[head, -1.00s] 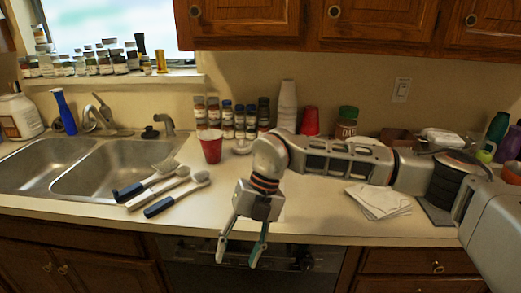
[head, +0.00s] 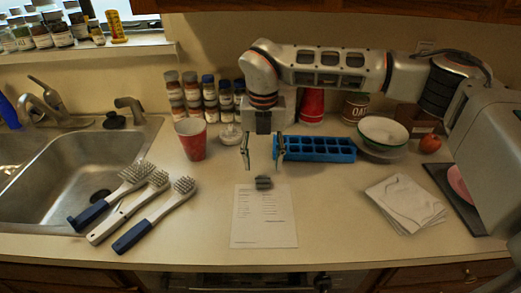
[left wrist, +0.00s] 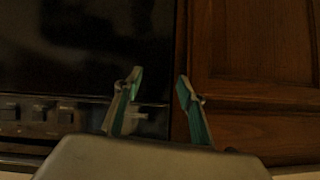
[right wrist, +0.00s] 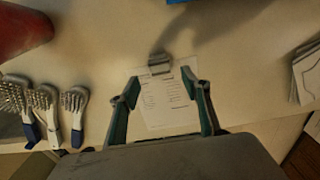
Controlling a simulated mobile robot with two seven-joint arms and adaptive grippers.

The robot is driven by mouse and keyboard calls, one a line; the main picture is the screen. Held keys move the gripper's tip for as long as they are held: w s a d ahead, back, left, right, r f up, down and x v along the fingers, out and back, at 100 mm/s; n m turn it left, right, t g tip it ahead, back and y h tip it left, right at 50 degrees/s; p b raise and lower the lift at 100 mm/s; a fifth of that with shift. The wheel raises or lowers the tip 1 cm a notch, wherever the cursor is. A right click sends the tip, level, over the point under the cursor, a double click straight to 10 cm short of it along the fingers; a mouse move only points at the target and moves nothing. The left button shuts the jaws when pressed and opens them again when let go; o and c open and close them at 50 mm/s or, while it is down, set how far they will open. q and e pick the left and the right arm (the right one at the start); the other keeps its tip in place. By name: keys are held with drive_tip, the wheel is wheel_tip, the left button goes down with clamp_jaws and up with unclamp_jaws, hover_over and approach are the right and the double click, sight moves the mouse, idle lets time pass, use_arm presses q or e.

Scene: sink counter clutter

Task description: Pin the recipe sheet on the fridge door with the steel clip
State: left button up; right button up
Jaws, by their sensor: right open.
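The white recipe sheet (head: 264,222) lies flat on the counter, its printed lines facing up. The grey steel clip (head: 263,183) is at the sheet's top edge; I cannot tell whether it grips the paper. Both the clip (right wrist: 159,65) and the sheet (right wrist: 168,103) also show in the right wrist view. My right gripper (head: 263,167) is open and empty, pointing down above the clip, apart from it. My left gripper (left wrist: 159,75) is open and empty, facing a dark appliance front and wooden cabinet. It is outside the head view. No fridge door is in view.
A blue tray (head: 322,150) lies behind the clip. A red cup (head: 191,140) and several brushes (head: 153,205) are left, beside the sink (head: 62,165). A bowl (head: 383,131), a tomato (head: 430,143) and folded papers (head: 405,203) are right. Counter around the sheet is mostly clear.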

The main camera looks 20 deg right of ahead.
sight(262, 180)
wheel_tip(262, 180, down, 5)
drive_tip(key=shift+f+p, duration=0.3)
drive_tip(key=shift+f, duration=0.35)
drive_tip(key=c, duration=1.2)
drive_tip(key=shift+o, duration=0.2)
drive_tip(key=shift+r, duration=0.1)
